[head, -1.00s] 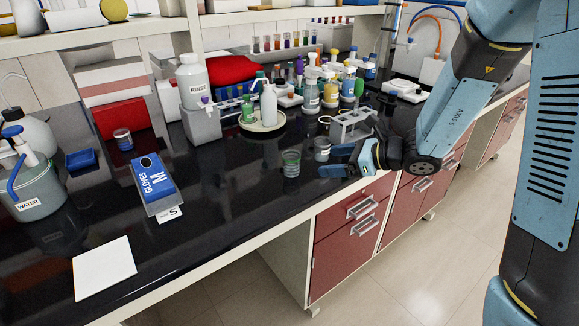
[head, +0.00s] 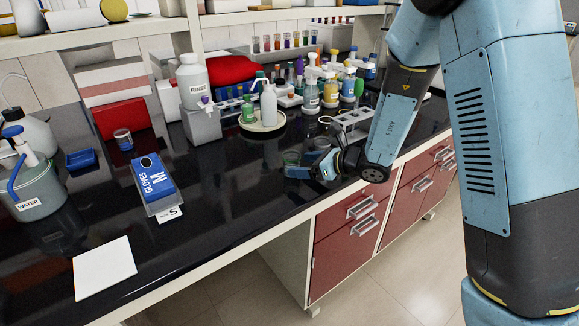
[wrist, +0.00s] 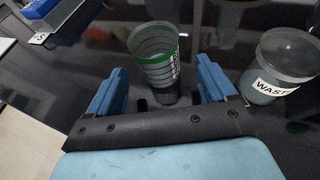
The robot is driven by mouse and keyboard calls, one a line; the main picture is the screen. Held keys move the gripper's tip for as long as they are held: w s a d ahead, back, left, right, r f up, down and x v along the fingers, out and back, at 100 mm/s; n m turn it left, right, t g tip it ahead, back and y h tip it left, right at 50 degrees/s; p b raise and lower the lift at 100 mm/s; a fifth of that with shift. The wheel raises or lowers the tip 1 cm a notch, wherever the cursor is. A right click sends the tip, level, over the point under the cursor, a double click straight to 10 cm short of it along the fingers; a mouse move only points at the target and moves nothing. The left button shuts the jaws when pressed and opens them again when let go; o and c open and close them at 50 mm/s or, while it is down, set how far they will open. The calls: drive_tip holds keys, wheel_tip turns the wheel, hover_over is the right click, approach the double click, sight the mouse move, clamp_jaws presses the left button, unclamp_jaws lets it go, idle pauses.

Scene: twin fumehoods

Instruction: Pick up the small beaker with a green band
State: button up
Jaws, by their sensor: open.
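The small beaker with a green band (head: 291,158) stands on the black bench near its front edge. In the wrist view the beaker (wrist: 153,60) is upright, with the green band around its rim and dark graduation lines. My gripper (head: 298,172) is low over the bench beside it. In the wrist view my gripper (wrist: 158,82) is open, one finger to each side of the beaker's lower part. The beaker sits between or just beyond the fingertips; I cannot tell whether they touch it. My arm hides part of the bench to the right.
A beaker labelled WASTE (wrist: 280,65) stands close to the right finger. A grey rack (head: 352,119) is behind my gripper. A round tray (head: 263,126) with bottles stands further back.

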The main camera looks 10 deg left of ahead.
sight(299, 164)
drive_tip(key=shift+x, duration=2.45)
drive_tip(key=c, duration=1.1)
drive_tip(key=shift+r, duration=0.1)
